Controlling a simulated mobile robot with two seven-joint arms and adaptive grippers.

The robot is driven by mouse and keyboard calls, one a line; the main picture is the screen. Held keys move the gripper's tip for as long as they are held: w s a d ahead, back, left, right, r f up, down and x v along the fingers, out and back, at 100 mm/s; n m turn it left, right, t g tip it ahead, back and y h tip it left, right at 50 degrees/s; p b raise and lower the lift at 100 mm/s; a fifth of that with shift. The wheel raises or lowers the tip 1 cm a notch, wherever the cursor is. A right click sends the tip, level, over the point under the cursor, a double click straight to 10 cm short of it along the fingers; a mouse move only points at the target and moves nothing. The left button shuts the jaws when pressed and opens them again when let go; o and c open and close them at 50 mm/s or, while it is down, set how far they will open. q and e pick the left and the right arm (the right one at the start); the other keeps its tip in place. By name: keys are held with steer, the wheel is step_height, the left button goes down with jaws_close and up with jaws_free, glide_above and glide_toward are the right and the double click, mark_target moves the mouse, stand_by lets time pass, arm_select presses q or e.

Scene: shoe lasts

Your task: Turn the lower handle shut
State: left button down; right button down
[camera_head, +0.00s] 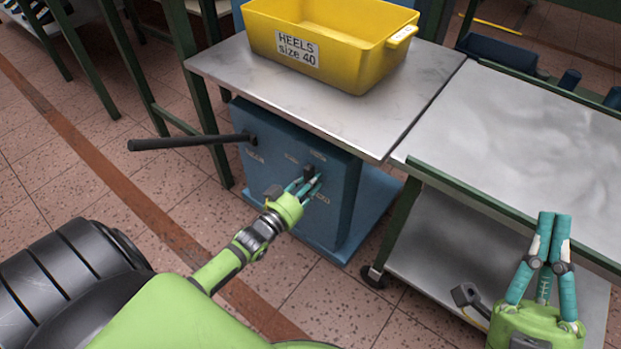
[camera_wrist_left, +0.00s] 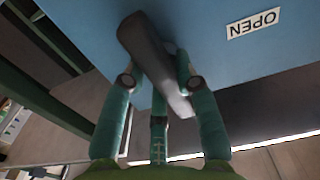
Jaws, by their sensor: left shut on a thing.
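The blue cabinet (camera_head: 348,185) under the left table carries a short dark lower handle (camera_head: 309,172) on its front. My left gripper (camera_head: 308,184) is shut on this handle. In the left wrist view the grey handle (camera_wrist_left: 150,60) lies slanted between the fingers (camera_wrist_left: 158,85). A white label reading OPEN (camera_wrist_left: 253,23) appears upside down to the right of the handle, on the blue face. The fingers hide part of the handle. My right gripper (camera_head: 553,220) is empty, its fingertips close together, in front of the right table.
A long black lever (camera_head: 190,142) sticks out left from the cabinet's upper front. A yellow bin (camera_head: 360,62) marked HEELS size 40 stands on the left metal table (camera_head: 240,72). The right metal table (camera_head: 520,130) has a clear top and a green front rail.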

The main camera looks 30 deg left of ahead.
arm_select(q)
steer(key=shift+r+m, duration=0.1)
steer(key=shift+m, duration=0.4)
arm_select(e)
steer(key=shift+w+d+f+m+g+h, duration=0.1)
steer(key=shift+w+f+m+g+h, duration=0.4)
steer(key=shift+w+f+h, duration=0.6)
arm_select(q)
steer(key=c, duration=0.9)
jaws_free()
steer(key=shift+c, duration=0.2)
steer(key=s+a, duration=0.1)
steer(key=s, duration=1.1)
steer(key=shift+w, duration=0.1)
